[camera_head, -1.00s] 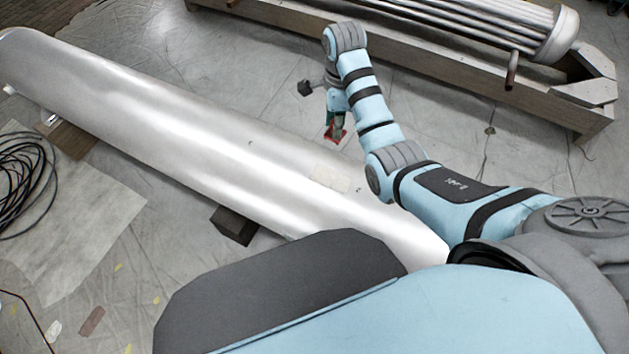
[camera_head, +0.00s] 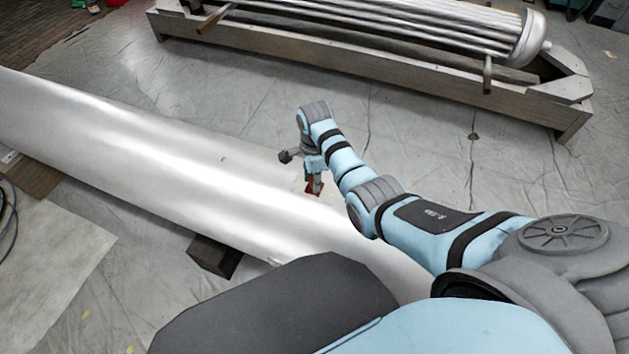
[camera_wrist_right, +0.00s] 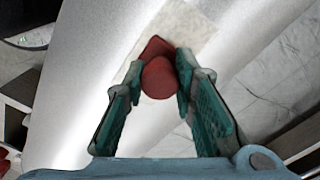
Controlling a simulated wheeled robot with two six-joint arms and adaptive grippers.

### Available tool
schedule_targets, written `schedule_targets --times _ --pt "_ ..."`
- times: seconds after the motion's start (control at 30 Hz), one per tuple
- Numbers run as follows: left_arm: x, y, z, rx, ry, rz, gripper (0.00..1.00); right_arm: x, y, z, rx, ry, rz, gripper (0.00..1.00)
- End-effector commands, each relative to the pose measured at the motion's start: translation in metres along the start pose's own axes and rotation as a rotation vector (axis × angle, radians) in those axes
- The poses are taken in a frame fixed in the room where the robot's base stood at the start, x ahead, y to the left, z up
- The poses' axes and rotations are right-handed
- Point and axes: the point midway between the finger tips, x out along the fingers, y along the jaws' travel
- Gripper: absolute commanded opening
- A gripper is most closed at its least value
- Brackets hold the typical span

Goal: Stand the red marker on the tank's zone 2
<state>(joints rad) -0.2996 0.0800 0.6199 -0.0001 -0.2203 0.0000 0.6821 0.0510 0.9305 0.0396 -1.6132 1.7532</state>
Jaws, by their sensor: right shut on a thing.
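The red marker (camera_wrist_right: 158,78) is between the fingers of my right gripper (camera_wrist_right: 160,82), which is shut on it. In the head view the red marker (camera_head: 314,187) shows just below the right gripper (camera_head: 313,175), at the tank's far side near its right end. The tank (camera_head: 150,160) is a long, shiny silver cylinder lying on its side; it also fills much of the wrist view (camera_wrist_right: 75,90). A pale patch (camera_wrist_right: 200,30) on the tank lies behind the marker in the wrist view. I cannot tell whether the marker touches the tank. My left gripper is not in view.
A wooden cradle (camera_head: 370,85) with a bundle of metal tubes (camera_head: 380,28) stands at the back. A dark block (camera_head: 214,257) sits by the tank's near side. Bare sheeted floor (camera_head: 420,130) lies between the tank and the cradle.

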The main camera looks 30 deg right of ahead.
Motion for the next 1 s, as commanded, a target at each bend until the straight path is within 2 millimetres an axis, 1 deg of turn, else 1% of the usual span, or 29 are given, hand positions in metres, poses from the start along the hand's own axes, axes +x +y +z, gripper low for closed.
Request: schedule_targets --times 0.1,0.23,0.27,0.3,0.37,0.63,0.73,0.77,0.87,1.0 --pt "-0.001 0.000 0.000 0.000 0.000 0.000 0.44 -0.002 0.000 0.000 0.000 0.000 0.000 0.00" --pt "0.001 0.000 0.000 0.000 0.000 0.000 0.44 0.003 0.000 0.000 0.001 0.000 0.001 0.00" --pt "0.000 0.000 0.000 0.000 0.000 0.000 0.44 0.003 0.000 0.000 0.001 0.000 0.001 0.28" --pt "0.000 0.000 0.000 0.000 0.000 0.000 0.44 0.002 0.000 0.000 0.001 0.000 0.000 0.34" --pt "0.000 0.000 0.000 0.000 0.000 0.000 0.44 0.002 0.000 0.000 0.001 0.000 0.000 0.44" --pt "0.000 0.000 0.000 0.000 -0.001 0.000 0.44 0.002 0.000 0.000 0.001 0.000 0.000 0.45" --pt "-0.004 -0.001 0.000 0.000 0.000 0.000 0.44 -0.005 -0.001 0.000 0.001 0.000 -0.002 0.45" --pt "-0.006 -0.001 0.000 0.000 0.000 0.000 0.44 -0.010 -0.001 0.000 0.001 0.000 -0.002 0.45" --pt "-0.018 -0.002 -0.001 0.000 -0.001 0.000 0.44 -0.034 -0.001 0.000 0.001 -0.001 -0.003 0.45" --pt "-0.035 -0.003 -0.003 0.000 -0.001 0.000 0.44 -0.076 -0.001 0.000 0.001 -0.001 -0.004 0.45"
